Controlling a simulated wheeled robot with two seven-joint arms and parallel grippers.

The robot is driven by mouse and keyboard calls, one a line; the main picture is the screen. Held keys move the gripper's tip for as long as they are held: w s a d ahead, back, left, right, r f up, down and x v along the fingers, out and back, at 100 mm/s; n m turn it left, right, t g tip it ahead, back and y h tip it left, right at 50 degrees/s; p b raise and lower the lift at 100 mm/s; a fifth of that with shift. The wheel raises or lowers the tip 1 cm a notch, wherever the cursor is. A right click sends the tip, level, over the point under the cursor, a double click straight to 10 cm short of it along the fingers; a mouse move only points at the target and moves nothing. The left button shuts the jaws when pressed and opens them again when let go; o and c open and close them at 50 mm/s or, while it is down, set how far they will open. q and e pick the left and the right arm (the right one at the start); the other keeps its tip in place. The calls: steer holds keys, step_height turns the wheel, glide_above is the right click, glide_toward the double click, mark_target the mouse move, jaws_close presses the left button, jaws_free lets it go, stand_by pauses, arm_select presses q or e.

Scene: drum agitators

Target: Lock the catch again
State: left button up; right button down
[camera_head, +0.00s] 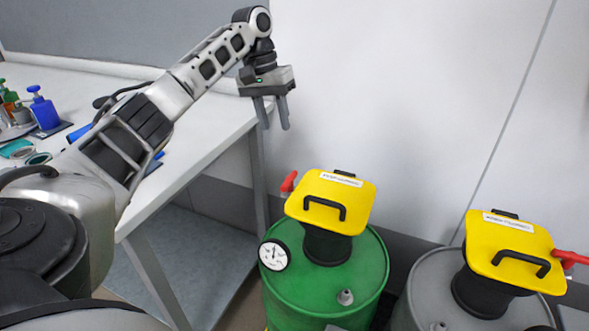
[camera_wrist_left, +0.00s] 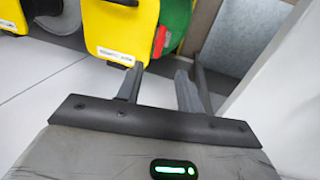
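A green drum (camera_head: 325,292) carries a yellow agitator cover (camera_head: 325,190) with a black handle. A red lever (camera_head: 289,181) sticks out at that cover's left edge, angled upward. A grey drum (camera_head: 425,290) at right carries a second yellow cover (camera_head: 510,245), with a red lever (camera_head: 571,258) at its right edge. I cannot tell which part is the catch. My left gripper (camera_head: 275,128) is open and empty, above and left of the green drum's cover. In the left wrist view the near cover (camera_wrist_left: 113,32) and its red lever (camera_wrist_left: 159,41) lie beyond the open fingers.
A round gauge (camera_head: 274,255) sits on the green drum. A pale wall is close behind both drums. Space around the left gripper is clear.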

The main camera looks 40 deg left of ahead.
mark_target(286, 181)
arm_select(q)
steer(key=d+f, duration=0.1)
steer(key=f, duration=0.3)
steer(key=d+f, duration=0.1)
steer(key=f, duration=0.9)
steer(key=shift+w+d+f+b, duration=0.15)
steer(key=shift+d+f+b, duration=0.1)
steer(key=shift+d+b, duration=0.15)
steer(key=shift+c, duration=0.4)
jaws_close()
